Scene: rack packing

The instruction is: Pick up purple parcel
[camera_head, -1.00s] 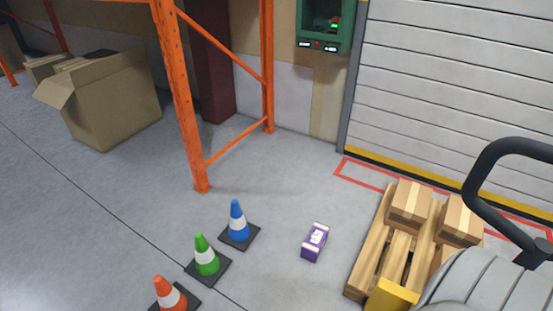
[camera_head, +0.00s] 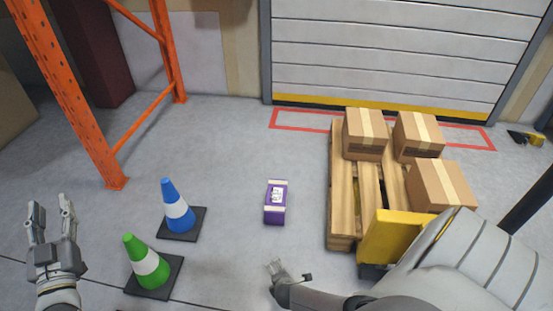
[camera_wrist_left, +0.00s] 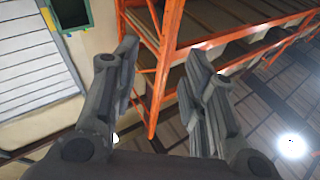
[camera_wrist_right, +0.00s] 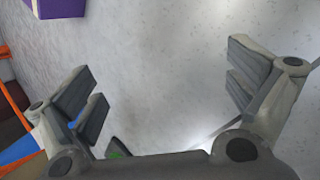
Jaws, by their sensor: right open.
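The purple parcel (camera_head: 275,213) is a small box with white bands and a label, lying on the grey floor mid-picture in the head view. Part of it shows at the top left edge of the right wrist view (camera_wrist_right: 56,9). My right gripper (camera_head: 279,270) is just on the near side of the parcel in the head view, apart from it. In the right wrist view its fingers (camera_wrist_right: 160,72) are spread and empty. My left gripper (camera_head: 51,207) is raised at the far left, well away from the parcel. Its fingers are apart and empty in the left wrist view (camera_wrist_left: 158,68).
A blue cone (camera_head: 167,189) and a green cone (camera_head: 131,247) stand left of the parcel. A wooden pallet (camera_head: 341,205) with several cardboard boxes (camera_head: 441,186) and a yellow part (camera_head: 391,237) lies to the right. An orange rack (camera_head: 62,88) stands at left. Floor around the parcel is clear.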

